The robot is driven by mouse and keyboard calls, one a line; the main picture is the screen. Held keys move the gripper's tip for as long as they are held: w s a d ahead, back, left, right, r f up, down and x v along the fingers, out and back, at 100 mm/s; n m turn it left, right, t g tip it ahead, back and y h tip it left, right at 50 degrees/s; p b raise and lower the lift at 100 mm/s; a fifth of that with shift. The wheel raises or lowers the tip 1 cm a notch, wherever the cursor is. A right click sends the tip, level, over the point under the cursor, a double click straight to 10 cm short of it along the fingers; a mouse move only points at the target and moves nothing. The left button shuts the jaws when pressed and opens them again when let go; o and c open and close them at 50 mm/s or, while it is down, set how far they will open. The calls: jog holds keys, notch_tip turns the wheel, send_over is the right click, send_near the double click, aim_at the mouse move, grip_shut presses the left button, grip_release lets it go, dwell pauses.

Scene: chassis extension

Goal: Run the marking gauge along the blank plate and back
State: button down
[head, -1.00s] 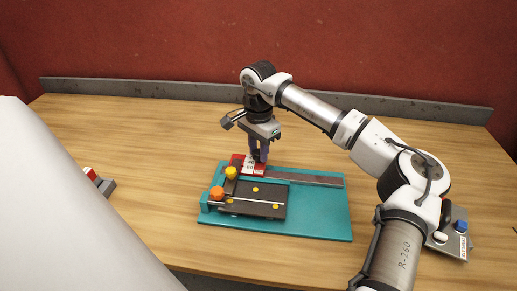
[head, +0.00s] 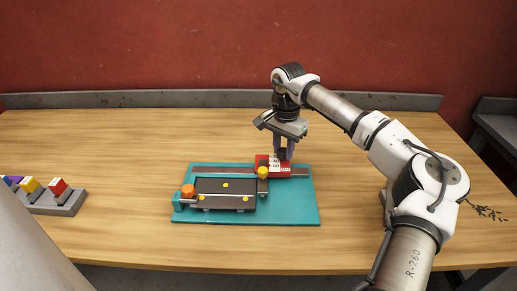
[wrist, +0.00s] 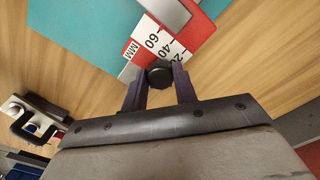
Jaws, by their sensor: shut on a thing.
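The marking gauge (head: 299,170) is a red block with a white scale and a yellow knob (head: 263,172). It sits on a grey rail (head: 210,170) at the back of the teal base (head: 295,211), by the right end of the dark blank plate (head: 222,187). The plate has yellow dots and a pale line along its front part. My gripper (head: 285,153) points down from above, shut on the gauge's black knob (wrist: 159,73). In the wrist view the gauge's scale (wrist: 158,43) shows beyond the fingers. The gauge's underside is hidden.
An orange knob (head: 188,190) stands at the base's left end. A grey rack (head: 62,205) with coloured blocks is at the far left. Small dark bits (head: 487,212) lie at the right. A grey ledge (head: 180,99) runs along the back. The wood table (head: 130,150) is clear around the base.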

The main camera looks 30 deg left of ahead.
jog(key=w+d, duration=0.1)
jog(key=d, duration=0.1)
jog(key=w+d, duration=0.1)
jog(key=d, duration=0.1)
jog(key=shift+w+d+r, duration=0.1)
jog(key=shift+w, duration=0.35)
jog(key=c, duration=1.1)
grip_release()
jog(key=shift+d, duration=0.2)
jog(key=shift+a, duration=0.1)
notch_tip(320, 180, up, 14)
jog(key=b, duration=0.2)
jog(key=shift+f, duration=0.2)
